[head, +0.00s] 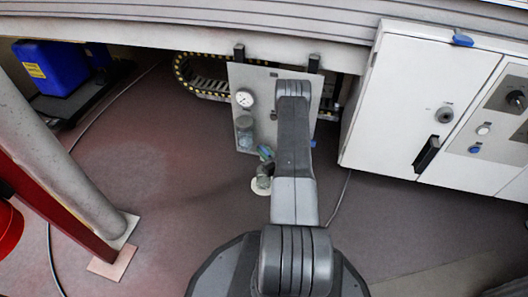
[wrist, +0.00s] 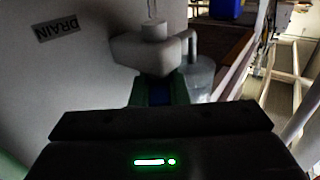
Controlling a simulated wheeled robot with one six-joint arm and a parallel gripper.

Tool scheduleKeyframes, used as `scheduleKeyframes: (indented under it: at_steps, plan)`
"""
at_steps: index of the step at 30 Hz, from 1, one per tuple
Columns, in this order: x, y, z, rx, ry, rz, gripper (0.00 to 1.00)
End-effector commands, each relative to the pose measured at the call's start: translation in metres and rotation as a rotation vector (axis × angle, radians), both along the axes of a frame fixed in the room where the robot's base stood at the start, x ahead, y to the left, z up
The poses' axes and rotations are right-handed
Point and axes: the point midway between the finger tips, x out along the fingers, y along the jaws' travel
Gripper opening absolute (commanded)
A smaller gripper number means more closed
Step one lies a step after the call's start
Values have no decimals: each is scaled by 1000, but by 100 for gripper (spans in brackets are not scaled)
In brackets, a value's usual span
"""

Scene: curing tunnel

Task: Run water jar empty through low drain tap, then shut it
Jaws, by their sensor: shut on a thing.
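A clear water jar (head: 243,130) hangs on the pale panel (head: 240,78), below a round gauge (head: 243,98). In the head view, a small blue piece shows low on the panel, beside my arm. A clear cup-shaped vessel (wrist: 199,80) is beside the fitting. The water level and the tap's exact setting cannot be made out.
A white cabinet (head: 400,110) with knobs and a black handle stands right of the panel. A grey post (head: 60,150) and red beam stand at left. A blue container (head: 52,65) is at the back left. A cable crosses the floor. Open floor lies left of my arm.

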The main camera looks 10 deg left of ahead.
Motion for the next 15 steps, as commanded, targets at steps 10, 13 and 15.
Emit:
scheduleKeyframes:
  at_steps: [10,13,15]
  plan:
    - [-2,2,-1,-1,3,-283,0]
    - [-2,2,-1,-1,2,-363,0]
    - [-2,2,-1,0,2,-418,0]
